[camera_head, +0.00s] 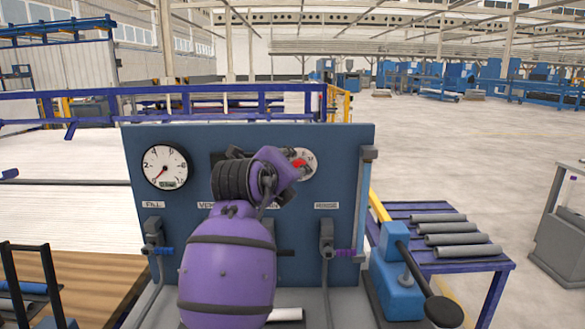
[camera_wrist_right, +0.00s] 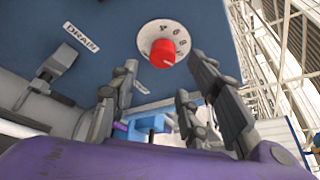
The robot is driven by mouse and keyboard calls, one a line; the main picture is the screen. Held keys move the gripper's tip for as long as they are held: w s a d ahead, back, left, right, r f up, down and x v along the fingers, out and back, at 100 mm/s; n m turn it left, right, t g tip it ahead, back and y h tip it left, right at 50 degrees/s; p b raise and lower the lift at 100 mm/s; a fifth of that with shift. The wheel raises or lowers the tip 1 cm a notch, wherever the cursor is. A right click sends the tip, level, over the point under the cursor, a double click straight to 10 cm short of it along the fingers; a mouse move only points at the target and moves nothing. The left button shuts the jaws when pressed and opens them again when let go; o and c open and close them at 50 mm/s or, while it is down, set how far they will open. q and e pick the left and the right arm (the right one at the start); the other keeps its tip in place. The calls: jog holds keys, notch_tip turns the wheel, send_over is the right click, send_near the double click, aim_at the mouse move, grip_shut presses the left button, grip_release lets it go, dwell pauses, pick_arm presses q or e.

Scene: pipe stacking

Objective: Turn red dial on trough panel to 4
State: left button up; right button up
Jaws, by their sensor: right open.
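The red dial (camera_head: 299,163) sits on a white scale plate near the upper right of the blue trough panel (camera_head: 345,225). In the right wrist view the red dial (camera_wrist_right: 163,53) shows in front of the fingers, its pointer mark toward the lower right of the scale. My right gripper (camera_wrist_right: 165,85) is open and empty, its fingers spread on either side below the dial and apart from it. In the head view my purple right arm covers the panel's middle, and the gripper (camera_head: 292,172) is close to the dial. My left gripper is not in view.
A white gauge (camera_head: 166,167) is at the panel's upper left. Valve levers with blue (camera_head: 165,250) and purple (camera_head: 345,253) handles stick out below. A blue rack (camera_head: 440,240) with several grey pipes stands at right, behind a blue device with a black-knobbed lever (camera_head: 443,311).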

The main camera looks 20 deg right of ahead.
jog(key=p+x, duration=0.1)
jog(key=x, duration=0.7)
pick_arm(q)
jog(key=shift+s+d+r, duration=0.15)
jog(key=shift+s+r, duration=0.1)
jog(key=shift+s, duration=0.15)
pick_arm(e)
jog(key=shift+c, duration=0.4)
jog(key=shift+f, duration=0.1)
jog(key=c, duration=0.9)
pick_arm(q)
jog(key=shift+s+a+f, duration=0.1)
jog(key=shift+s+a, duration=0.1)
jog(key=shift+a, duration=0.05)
pick_arm(e)
jog(key=shift+c, duration=0.2)
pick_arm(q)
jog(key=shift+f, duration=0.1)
pick_arm(e)
jog(key=shift+f, duration=0.1)
